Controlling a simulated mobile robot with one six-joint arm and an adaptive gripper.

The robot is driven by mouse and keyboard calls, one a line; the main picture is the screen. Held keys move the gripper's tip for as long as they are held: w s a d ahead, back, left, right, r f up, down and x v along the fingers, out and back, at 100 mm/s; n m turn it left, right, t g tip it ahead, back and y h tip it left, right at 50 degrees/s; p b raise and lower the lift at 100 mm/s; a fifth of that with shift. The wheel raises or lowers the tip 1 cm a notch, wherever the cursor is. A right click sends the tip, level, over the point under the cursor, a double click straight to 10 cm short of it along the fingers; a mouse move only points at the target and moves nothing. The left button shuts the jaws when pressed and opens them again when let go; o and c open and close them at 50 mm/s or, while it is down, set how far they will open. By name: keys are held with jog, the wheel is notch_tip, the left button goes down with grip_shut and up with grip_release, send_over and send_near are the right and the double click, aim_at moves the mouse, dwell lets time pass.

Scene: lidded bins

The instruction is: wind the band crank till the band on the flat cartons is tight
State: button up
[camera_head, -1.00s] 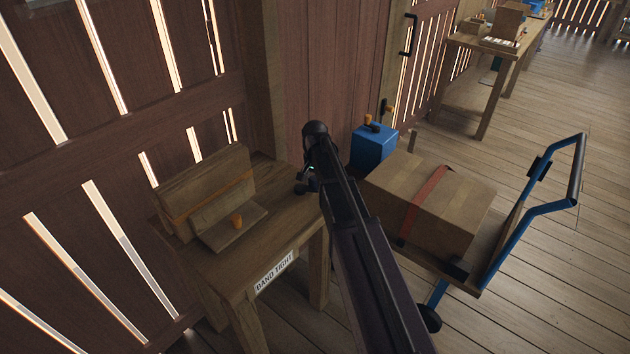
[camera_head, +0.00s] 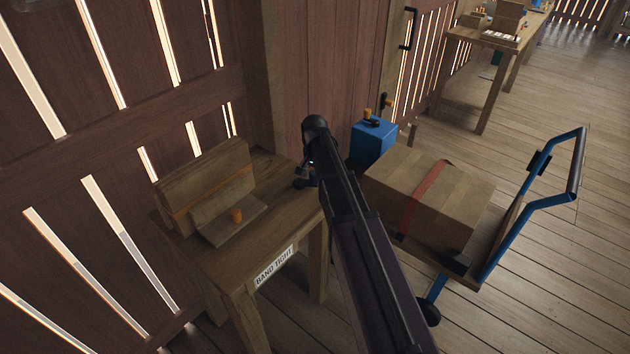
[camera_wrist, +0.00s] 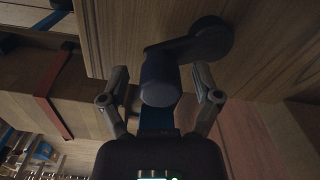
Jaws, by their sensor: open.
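The flat cartons (camera_head: 199,180) stand on edge on a wooden bench at the left, with an orange band (camera_head: 215,191) across them. The bench front has a label (camera_head: 274,267) reading BAND TIGHT. My gripper (camera_head: 304,176) is at the bench's right end, partly hidden behind my arm in the head view. In the wrist view, the dark band crank (camera_wrist: 190,45) is mounted on a wooden face, and its knob (camera_wrist: 160,80) lies between my open fingers (camera_wrist: 161,72). I cannot tell whether either finger touches it. My arm hides most of the crank in the head view.
A blue box (camera_head: 373,146) with an orange-tipped handle stands behind my arm. A blue hand cart (camera_head: 520,235) carries a large carton (camera_head: 452,205) with a red strap, just right of my arm. The plank wall (camera_head: 75,150) is close behind the bench. Open floor lies further right.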

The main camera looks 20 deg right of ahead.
jog(key=shift+w+n, duration=0.15)
jog(key=shift+n, duration=0.15)
